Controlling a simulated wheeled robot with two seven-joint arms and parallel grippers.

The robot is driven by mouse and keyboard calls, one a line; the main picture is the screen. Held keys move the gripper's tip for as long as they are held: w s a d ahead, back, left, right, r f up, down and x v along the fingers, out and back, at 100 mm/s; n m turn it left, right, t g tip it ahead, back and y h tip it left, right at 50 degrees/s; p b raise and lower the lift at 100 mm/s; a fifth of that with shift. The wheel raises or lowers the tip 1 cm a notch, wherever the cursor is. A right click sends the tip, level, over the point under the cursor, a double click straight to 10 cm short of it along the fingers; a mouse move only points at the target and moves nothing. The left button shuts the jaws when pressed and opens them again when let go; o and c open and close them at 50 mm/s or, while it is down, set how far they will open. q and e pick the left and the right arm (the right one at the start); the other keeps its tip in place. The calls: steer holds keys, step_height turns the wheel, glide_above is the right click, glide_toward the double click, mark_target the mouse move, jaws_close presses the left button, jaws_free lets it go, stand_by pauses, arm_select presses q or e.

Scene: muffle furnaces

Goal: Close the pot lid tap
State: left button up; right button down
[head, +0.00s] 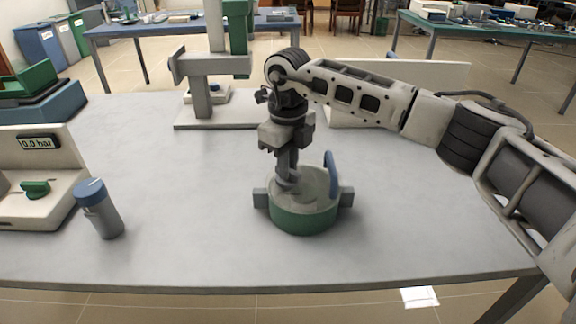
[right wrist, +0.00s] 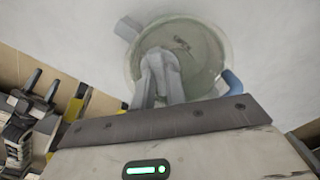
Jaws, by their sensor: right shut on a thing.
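The pot (head: 305,221) stands on the table, with a green body, grey side lugs and a pale grey lid (head: 316,186). A blue handle (head: 331,173) rises at the lid's right edge. My right gripper (head: 287,182) reaches down onto the lid, left of the blue handle. In the right wrist view its fingers (right wrist: 163,78) are shut over the lid (right wrist: 203,42), on what appears to be the lid tap, which they mostly hide. The tap's exact position cannot be told. The blue handle also shows there (right wrist: 232,83).
A grey bottle with a blue cap (head: 99,209) stands at the left. Beside it is a white unit (head: 52,160) with a "0.0 bar" display and green knob. A press-like stand (head: 215,112) is behind. The table (head: 180,235) is clear around the pot.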

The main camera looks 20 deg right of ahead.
steer(key=n+b, duration=0.1)
steer(key=n, duration=0.5)
arm_select(q)
steer(key=shift+d+f, duration=0.1)
steer(key=shift+f, duration=0.15)
arm_select(e)
steer(key=shift+n, duration=0.9)
arm_select(q)
steer(key=shift+r, duration=0.1)
arm_select(e)
steer(key=shift+r, duration=0.1)
steer(key=c, duration=1.4)
jaws_free()
steer(key=shift+c, duration=0.2)
step_height(320, 180, up, 16)
arm_select(q)
steer(key=shift+s+f, duration=0.1)
steer(key=shift+f, duration=0.15)
steer(key=shift+r, duration=0.1)
